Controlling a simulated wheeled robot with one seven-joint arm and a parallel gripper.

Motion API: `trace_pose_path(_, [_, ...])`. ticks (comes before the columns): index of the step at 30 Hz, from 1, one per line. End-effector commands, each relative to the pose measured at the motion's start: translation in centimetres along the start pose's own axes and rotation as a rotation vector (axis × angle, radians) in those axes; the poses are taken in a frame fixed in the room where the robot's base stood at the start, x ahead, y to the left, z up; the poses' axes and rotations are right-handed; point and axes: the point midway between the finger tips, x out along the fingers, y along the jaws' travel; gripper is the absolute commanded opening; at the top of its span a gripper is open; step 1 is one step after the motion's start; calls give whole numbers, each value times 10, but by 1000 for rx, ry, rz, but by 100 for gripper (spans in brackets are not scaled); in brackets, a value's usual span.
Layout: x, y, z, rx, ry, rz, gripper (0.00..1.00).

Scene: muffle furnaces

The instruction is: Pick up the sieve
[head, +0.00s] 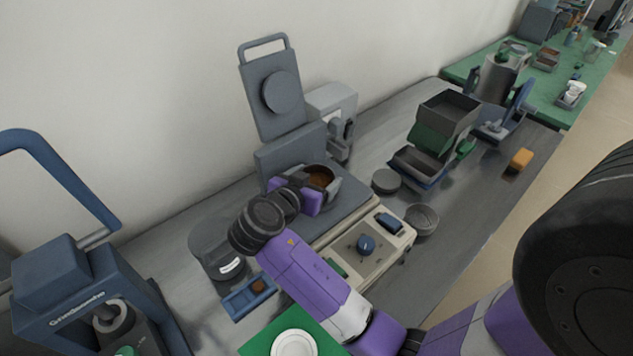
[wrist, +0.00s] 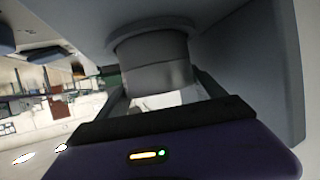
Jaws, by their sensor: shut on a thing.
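A round grey vessel (head: 320,177) with brown contents sits at the grey stand in the middle of the bench; it could be the sieve, but I see no mesh. My gripper (head: 308,190) is at its near left side. In the wrist view a grey cylindrical body (wrist: 155,70) lies between the two fingers of my gripper (wrist: 162,98), which is shut on it. The fingertips are partly hidden behind the purple gripper body. A small round ribbed bowl (head: 421,220), also sieve-like, stands apart on the bench to the right.
The grey stand (head: 278,105) with its raised plate rises behind my gripper. A beige device with a blue knob (head: 366,243) is close in front. A dark lidded pot (head: 217,248) and blue tray (head: 249,298) are left. Grey bins (head: 447,115) stand right.

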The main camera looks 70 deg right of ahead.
Motion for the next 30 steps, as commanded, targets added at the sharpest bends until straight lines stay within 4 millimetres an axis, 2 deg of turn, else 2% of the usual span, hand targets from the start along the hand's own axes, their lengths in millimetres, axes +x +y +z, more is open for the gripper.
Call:
trace_pose_path(5, [-2, -1, -4, 2, 2, -1, 6])
trace_pose_path(11, [-9, -1, -23, 5, 2, -2, 6])
trace_pose_path(30, [-59, -1, -143, 6, 3, -3, 6])
